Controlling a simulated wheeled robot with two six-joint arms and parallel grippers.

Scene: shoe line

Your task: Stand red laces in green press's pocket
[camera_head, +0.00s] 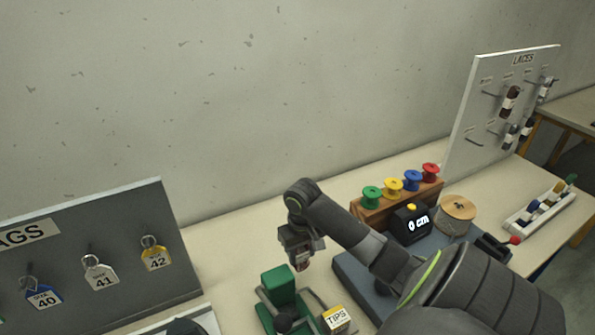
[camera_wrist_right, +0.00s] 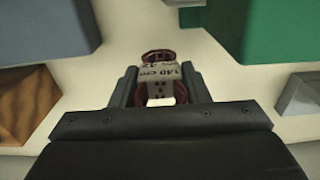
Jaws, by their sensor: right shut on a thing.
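The red laces (camera_head: 301,262) are a small dark red bundle with a pale paper band. My right gripper (camera_head: 299,246) is shut on them and holds them in the air, just above and behind the green press (camera_head: 279,285). In the right wrist view, the red laces (camera_wrist_right: 160,68) sit between the two fingers, and the band's print reads "140 cm". The green press also shows there at the upper right (camera_wrist_right: 285,30), apart from the laces. The press's pocket cannot be made out. My left gripper is not in view.
A TIPS box (camera_head: 337,319) stands right of the press. A grey board with tags (camera_head: 90,250) stands at the left. Coloured spools on a wooden block (camera_head: 425,193), a length counter (camera_head: 410,222) and a laces board (camera_head: 480,110) are to the right. Bare table lies behind the press.

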